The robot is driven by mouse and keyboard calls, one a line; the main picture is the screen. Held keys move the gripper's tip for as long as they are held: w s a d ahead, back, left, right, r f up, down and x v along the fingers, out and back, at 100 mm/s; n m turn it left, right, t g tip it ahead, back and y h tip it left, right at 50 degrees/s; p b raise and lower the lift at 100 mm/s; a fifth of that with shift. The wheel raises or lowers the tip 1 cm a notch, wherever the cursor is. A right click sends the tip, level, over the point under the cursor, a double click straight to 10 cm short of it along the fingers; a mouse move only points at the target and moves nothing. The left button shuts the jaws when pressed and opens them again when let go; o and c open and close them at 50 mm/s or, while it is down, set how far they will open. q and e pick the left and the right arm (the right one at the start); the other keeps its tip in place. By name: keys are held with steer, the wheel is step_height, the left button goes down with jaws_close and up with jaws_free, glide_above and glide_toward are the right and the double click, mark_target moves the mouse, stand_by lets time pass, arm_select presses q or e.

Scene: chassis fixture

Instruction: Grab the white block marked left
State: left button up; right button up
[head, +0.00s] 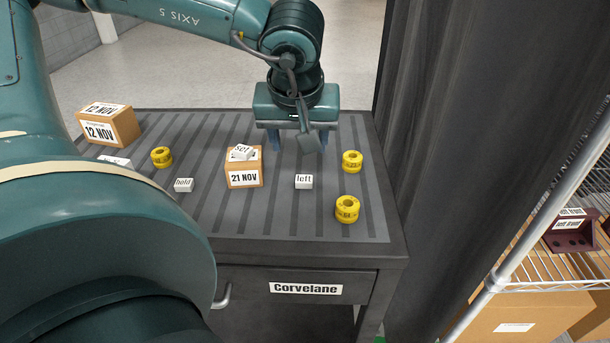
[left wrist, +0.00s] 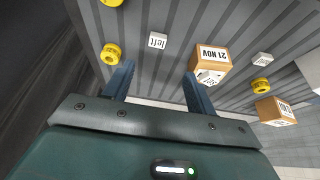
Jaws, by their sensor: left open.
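The white block marked "left" (head: 304,181) lies on the grey striped mat (head: 285,220), right of the 21 NOV box. It also shows in the left wrist view (left wrist: 157,41), beyond the fingertips and between their lines. My left gripper (head: 298,148) is above the mat, behind the block in the head view, with its fingers pointing down. It is open and empty, and its fingers also show in the left wrist view (left wrist: 158,72). The block is apart from the fingers. My right gripper is not in view.
A box marked 21 NOV (head: 244,179) carries a white block marked "set" (head: 242,153). A block marked "hold" (head: 184,185) and yellow rings (head: 347,209), (head: 352,161), (head: 161,157) lie around. A 12 NOV box (head: 108,126) stands back left. A dark curtain (head: 440,130) borders the right.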

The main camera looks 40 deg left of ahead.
arm_select(q)
glide_toward(304, 179)
steer(key=shift+s+x, duration=0.2)
steer(key=shift+x, duration=3.9)
steer(key=shift+w, duration=0.1)
steer(key=shift+c, duration=0.5)
steer(key=c, duration=1)
steer(key=shift+o, duration=0.2)
steer(key=shift+r, duration=0.15)
